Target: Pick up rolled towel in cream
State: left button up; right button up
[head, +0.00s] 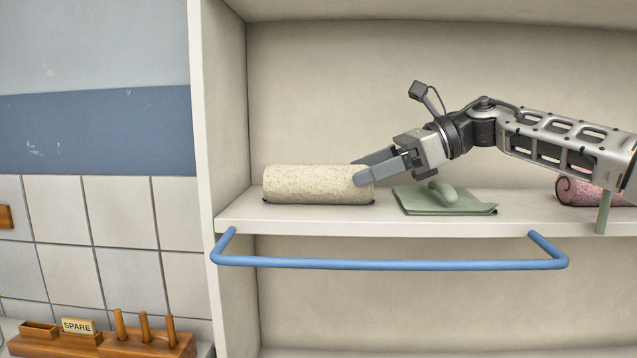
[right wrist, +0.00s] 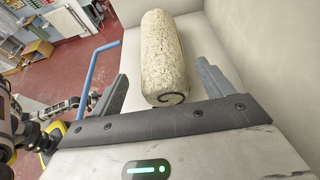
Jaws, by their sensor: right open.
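The rolled cream towel (head: 310,184) lies on its side on the shelf, at the left in the head view. Its spiral end faces my right gripper; in the right wrist view the towel (right wrist: 163,55) lies between the two fingers. My right gripper (head: 357,171) is open and comes in from the right, one finger in front of the towel's right end and one behind. The fingers look apart from the towel's sides in the right wrist view. Part of my left arm shows at the left of the right wrist view, with what seems its gripper (right wrist: 82,102), small and unclear.
A pink rolled towel (head: 575,191) lies at the right. A blue rail (head: 390,265) runs below the shelf front. The cabinet's left wall (head: 220,100) stands close beside the cream towel.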

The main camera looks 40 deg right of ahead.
aim_at(349, 175)
jog(key=x, duration=0.3)
jog(key=shift+w+a+f, duration=0.1)
jog(key=shift+w, duration=0.25)
jog(key=shift+s, duration=0.15)
jog(key=shift+c, duration=0.9)
jog(key=c, duration=0.9)
